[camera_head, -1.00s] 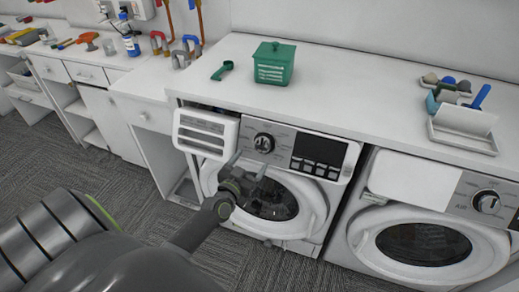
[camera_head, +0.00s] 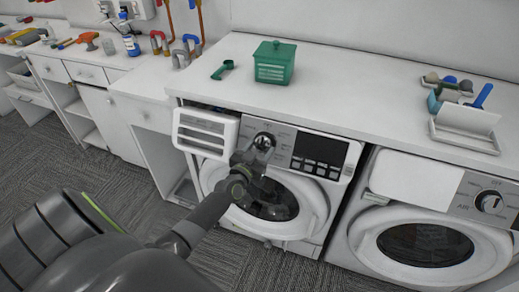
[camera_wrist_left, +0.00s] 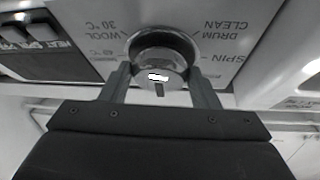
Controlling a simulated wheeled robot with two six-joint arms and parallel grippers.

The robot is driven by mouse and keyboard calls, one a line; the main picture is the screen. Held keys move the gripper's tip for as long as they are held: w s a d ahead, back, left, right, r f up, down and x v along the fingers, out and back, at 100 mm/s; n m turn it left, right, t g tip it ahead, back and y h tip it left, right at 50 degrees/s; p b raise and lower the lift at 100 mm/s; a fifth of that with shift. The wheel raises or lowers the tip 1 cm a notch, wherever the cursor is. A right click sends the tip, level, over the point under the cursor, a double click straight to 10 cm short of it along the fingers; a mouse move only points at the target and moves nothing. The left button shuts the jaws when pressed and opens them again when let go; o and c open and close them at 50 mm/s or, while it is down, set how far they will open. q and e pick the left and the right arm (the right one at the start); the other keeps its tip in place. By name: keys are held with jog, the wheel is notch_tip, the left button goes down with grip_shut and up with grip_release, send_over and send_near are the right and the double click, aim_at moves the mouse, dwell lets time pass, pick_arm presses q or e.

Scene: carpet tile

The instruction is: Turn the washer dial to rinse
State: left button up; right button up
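The washer (camera_head: 312,190) is the left of two white front-loading machines. Its round metallic dial (camera_head: 264,140) is on the front panel, left of the dark display, and my gripper partly covers it. In the left wrist view the dial (camera_wrist_left: 160,68) has a dark slot in its face, and the panel lettering around it, such as SPIN, WOOL and DRUM CLEAN, is upside down. I cannot read a rinse label. My left gripper (camera_head: 258,152) is at the dial, open, with one finger on each side of it; narrow gaps seem to show. My right gripper is out of view.
A second machine (camera_head: 425,243) with its own dial stands to the right. The white counter (camera_head: 350,85) above holds a green lidded basket (camera_head: 274,62), a green scoop (camera_head: 222,70) and a tray with small items (camera_head: 465,130). The washer's detergent drawer (camera_head: 205,133) sticks out left of the dial.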

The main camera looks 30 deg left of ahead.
pick_arm(q)
jog(key=c, duration=0.3)
jog(key=n+y+p, duration=0.2)
jog(key=n+p, duration=0.3)
jog(key=shift+d+r+y, duration=0.2)
jog(key=shift+d+y, duration=0.1)
jog(key=shift+y, duration=0.1)
jog(key=shift+c, duration=0.2)
jog(key=n+g+y+p, duration=0.1)
jog(key=n+y+p, duration=0.1)
jog(key=n, duration=0.2)
jog(key=shift+w+d+p, duration=0.1)
jog(key=shift+d+p, duration=0.05)
jog(key=shift+p, duration=0.2)
jog(key=shift+f+n+g+y+p, duration=0.15)
jog(key=shift+n+g+y+p, duration=0.4)
jog(key=shift+n, duration=1.05)
jog(key=o, duration=1)
jog(key=shift+d, duration=0.1)
